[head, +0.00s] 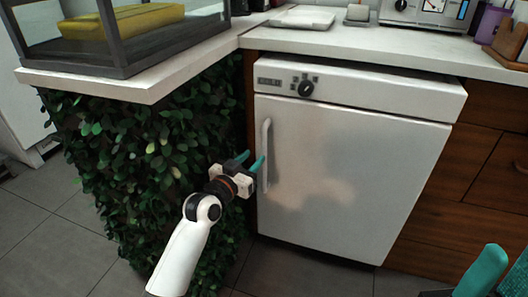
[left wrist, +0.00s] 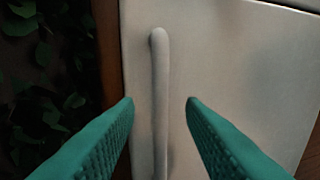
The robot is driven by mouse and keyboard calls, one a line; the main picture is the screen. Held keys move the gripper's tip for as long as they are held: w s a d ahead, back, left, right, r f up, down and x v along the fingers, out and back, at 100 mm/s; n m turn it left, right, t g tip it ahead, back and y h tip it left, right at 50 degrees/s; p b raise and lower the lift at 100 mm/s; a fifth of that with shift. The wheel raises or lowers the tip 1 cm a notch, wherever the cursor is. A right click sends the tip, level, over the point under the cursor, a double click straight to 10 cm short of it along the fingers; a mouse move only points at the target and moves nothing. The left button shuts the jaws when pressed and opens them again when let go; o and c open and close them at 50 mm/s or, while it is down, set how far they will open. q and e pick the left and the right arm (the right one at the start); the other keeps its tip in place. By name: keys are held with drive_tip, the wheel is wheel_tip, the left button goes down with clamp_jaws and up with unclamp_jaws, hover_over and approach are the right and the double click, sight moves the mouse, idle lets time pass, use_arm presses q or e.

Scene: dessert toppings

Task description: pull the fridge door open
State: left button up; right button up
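The fridge door (head: 345,170) is white and shut, under the counter in the middle of the head view. Its vertical white handle (head: 266,150) is on the door's left side. My left gripper (head: 249,162) is open beside the handle, its teal fingers pointing toward it. In the left wrist view the handle (left wrist: 160,90) shows between the two open fingers (left wrist: 160,110), and neither finger visibly touches it. A teal part of my right gripper (head: 484,272) shows at the bottom right corner of the head view; its opening cannot be made out.
A leafy green wall (head: 150,150) stands left of the fridge, close to my left arm. The white counter (head: 350,42) runs above the door. Wooden drawers (head: 490,150) are on the right. Grey floor tiles (head: 300,272) lie in front of the fridge.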

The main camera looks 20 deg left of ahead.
sight(262, 149)
use_arm(q)
drive_tip(key=b+x, duration=0.2)
drive_tip(key=x, duration=0.5)
clamp_jaws()
